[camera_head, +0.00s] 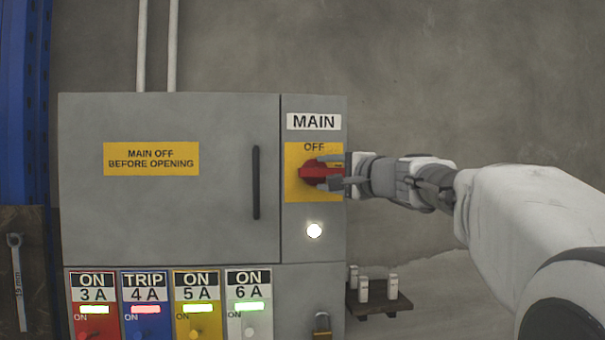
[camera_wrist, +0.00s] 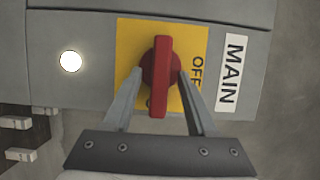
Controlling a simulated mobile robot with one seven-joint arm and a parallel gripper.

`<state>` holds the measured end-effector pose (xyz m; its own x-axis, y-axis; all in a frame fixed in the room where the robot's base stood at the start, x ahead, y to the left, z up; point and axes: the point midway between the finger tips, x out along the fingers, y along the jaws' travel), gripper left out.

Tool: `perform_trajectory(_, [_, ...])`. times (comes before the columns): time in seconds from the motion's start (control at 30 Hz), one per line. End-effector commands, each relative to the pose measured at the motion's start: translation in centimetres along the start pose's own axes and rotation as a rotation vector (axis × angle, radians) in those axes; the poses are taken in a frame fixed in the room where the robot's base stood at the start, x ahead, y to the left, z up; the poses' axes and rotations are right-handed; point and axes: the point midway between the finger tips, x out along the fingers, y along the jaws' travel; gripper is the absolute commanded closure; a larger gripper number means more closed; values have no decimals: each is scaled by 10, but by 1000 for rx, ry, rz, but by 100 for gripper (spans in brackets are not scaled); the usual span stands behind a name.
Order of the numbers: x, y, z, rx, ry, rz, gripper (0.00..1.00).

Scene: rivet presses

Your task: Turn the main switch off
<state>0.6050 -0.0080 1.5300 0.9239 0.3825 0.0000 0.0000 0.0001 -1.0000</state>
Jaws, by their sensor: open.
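The main switch is a red rotary handle (camera_head: 313,171) on a yellow plate (camera_head: 293,193) marked OFF at its top, under the MAIN label (camera_head: 314,122). In the wrist view the red handle (camera_wrist: 160,76) lies across the picture's vertical, with OFF to its right, so its grip bar points sideways and not toward OFF. My gripper (camera_head: 338,171) comes in from the right at the handle. In the wrist view my gripper (camera_wrist: 160,85) has one finger on each side of the handle, open, with gaps along much of the bar; whether a fingertip touches the hub I cannot tell.
A white lamp (camera_head: 314,230) is lit below the switch. The cabinet door (camera_head: 170,220) has a dark handle (camera_head: 256,182) and a yellow warning sign (camera_head: 151,159). Several coloured breakers (camera_head: 145,308) sit below. A padlock (camera_head: 322,325) and small shelf (camera_head: 378,305) are lower right.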

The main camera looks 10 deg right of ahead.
Motion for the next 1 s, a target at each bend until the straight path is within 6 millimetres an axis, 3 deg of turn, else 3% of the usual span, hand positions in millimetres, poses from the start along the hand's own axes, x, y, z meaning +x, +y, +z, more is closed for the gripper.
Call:
perform_trajectory(0.13, [0,0,0,0,0,0,44])
perform_trajectory(0.43, [0,0,0,0,0,0,98])
perform_trajectory(1.0, [0,-3,1,-79,-1,32,100])
